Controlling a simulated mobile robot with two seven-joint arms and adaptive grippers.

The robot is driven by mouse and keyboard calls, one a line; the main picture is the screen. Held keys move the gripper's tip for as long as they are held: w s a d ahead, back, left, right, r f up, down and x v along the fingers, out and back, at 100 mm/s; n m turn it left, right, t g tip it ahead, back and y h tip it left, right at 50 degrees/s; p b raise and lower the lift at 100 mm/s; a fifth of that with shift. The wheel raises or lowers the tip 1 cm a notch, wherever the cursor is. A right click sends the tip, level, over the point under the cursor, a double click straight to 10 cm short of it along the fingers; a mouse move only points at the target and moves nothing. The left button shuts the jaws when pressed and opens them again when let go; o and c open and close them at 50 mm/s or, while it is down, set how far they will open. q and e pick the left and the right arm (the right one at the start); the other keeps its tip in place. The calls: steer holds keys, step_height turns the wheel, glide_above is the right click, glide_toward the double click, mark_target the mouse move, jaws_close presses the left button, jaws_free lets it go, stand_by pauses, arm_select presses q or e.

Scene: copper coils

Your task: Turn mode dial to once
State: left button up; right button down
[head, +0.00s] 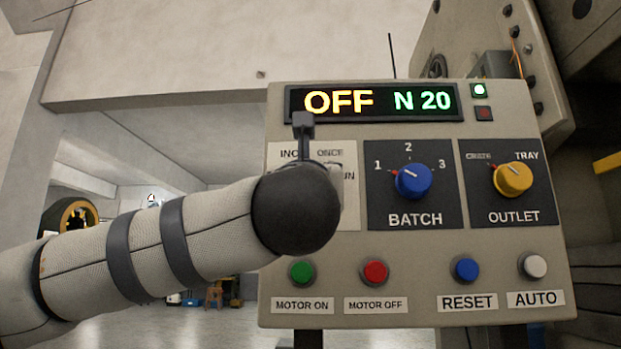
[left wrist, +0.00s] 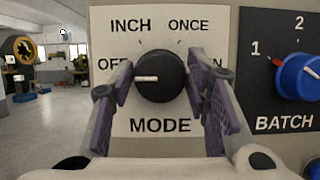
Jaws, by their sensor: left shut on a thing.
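The black mode dial (left wrist: 170,66) is on a white plate (left wrist: 160,18) marked INCH, ONCE, OFF and MODE in the left wrist view. Its white pointer line points left, towards OFF. My left gripper (left wrist: 158,88) has a purple-grey finger on each side of the dial and is shut on it. In the head view my left arm covers the dial and most of the gripper. The display (head: 375,101) on the panel reads OFF and N 20. My right gripper is not in view.
Right of the mode plate are the blue BATCH knob (head: 413,181), pointing near 1, and the yellow OUTLET knob (head: 513,179). Below are a green button (head: 302,271), a red button (head: 375,272), a blue button (head: 466,269) and a white button (head: 534,264).

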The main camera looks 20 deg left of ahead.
arm_select(q)
steer(key=shift+m, duration=0.4)
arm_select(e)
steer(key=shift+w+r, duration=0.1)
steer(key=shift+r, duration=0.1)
arm_select(q)
steer(key=m+g+h+p, duration=0.2)
steer(key=m+p, duration=0.4)
steer(key=m, duration=0.2)
steer(key=m+g+h+p, duration=0.1)
steer(key=m+h+p, duration=0.2)
steer(key=m+p, duration=0.4)
steer(key=r+m+g+h+p, duration=0.1)
steer(key=m+g+h+p, duration=0.1)
steer(key=m+p, duration=0.4)
steer(key=shift+a+m+g, duration=0.2)
steer(key=shift+m+g, duration=0.1)
steer(key=shift+m, duration=2.4)
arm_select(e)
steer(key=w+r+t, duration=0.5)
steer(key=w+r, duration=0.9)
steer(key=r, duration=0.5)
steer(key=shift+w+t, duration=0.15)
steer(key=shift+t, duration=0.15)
